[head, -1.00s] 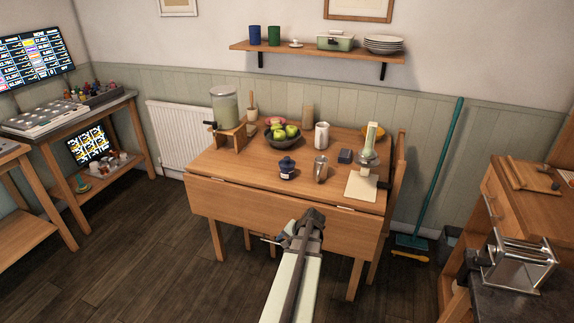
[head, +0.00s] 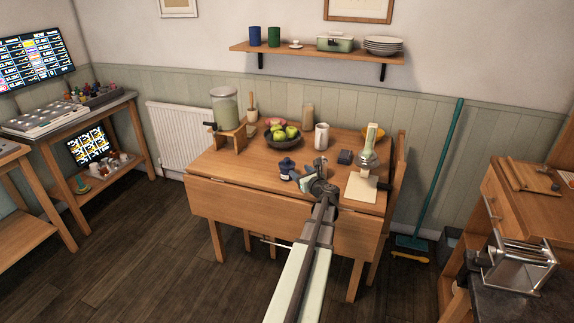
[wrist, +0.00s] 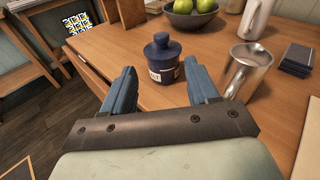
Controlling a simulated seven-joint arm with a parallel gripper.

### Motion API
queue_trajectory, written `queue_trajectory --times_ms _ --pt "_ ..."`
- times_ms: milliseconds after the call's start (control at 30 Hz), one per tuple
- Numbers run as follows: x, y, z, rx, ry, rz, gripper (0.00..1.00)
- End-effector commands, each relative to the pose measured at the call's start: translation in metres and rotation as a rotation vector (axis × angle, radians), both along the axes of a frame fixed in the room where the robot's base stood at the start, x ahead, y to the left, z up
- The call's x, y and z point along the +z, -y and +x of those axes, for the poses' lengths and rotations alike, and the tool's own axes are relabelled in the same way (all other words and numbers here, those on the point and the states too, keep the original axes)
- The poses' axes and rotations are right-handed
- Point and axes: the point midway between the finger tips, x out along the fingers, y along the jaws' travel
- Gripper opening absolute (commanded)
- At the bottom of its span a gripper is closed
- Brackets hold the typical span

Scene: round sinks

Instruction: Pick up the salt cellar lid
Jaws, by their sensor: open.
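The salt cellar is a small dark blue pot with a pale label, upright near the table's front edge. Its lid (wrist: 162,45), blue with a round knob, sits on top of the pot; the lid also shows in the head view (head: 286,162). My gripper (wrist: 160,82) is open and empty, its two blue fingers pointing toward the pot, which appears between them but beyond their tips. In the head view my gripper (head: 308,178) is just right of the pot, at the table's front edge, and partly covers the metal cup.
A metal cup (wrist: 246,68) stands close right of the pot, beside my right finger. Behind are a bowl of green apples (head: 283,138), a white jug (head: 321,136) and a dark block (head: 345,157). The tabletop left of the pot is clear.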

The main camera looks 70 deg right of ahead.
Motion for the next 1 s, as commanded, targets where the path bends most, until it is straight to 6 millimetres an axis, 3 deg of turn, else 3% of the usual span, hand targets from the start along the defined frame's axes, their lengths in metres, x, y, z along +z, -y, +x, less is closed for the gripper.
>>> queue_trajectory --times_ms 267,700,1000 --pt "-0.001 0.004 0.004 -0.015 0.069 0.072 0.59" --pt "-0.011 0.051 0.049 -0.014 0.067 0.070 0.59" --pt "-0.014 0.064 0.063 -0.014 0.066 0.069 0.59"
